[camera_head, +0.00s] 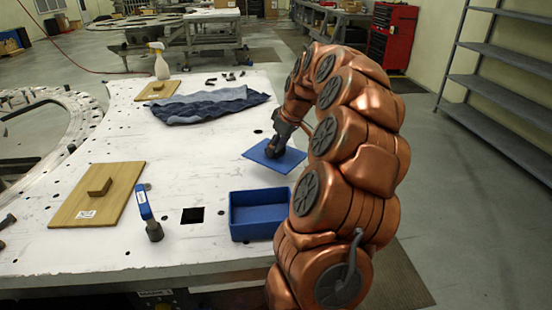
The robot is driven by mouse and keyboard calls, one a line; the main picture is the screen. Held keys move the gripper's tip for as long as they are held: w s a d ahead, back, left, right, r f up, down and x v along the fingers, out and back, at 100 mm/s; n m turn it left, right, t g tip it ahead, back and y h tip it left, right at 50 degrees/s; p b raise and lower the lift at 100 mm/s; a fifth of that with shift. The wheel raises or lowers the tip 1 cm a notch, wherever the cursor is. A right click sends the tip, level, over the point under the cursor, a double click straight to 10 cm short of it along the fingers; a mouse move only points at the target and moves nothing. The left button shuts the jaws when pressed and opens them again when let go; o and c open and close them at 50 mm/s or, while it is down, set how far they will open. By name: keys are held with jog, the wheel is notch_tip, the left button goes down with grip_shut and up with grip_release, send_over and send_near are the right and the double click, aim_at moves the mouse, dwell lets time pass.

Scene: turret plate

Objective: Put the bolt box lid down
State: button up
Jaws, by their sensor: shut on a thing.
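The bolt box lid (260,155) is a flat blue plate at the right side of the white table. My gripper (274,150) is over the lid and shut on it, though the fingertips are small and dark here. The lid looks roughly level, at or just above the table top; I cannot tell whether it touches. The blue open box (259,232) stands nearer the front edge, apart from the lid. Its inside looks empty from here, and my arm covers its right end.
A wooden board with a handle (73,205) lies at left. A blue cloth (205,107), spray bottle (160,62) and second wooden board (158,90) are farther back. The table's middle is clear.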

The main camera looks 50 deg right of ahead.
aim_at(277, 160)
jog(key=shift+f+p, duration=0.6)
jog(key=shift+f, duration=1.9)
jog(key=shift+f, duration=0.2)
jog(key=o, duration=1.2)
jog(key=shift+r, duration=0.15)
jog(key=b+v, duration=0.2)
jog(key=v, duration=1)
jog(key=shift+b, duration=0.4)
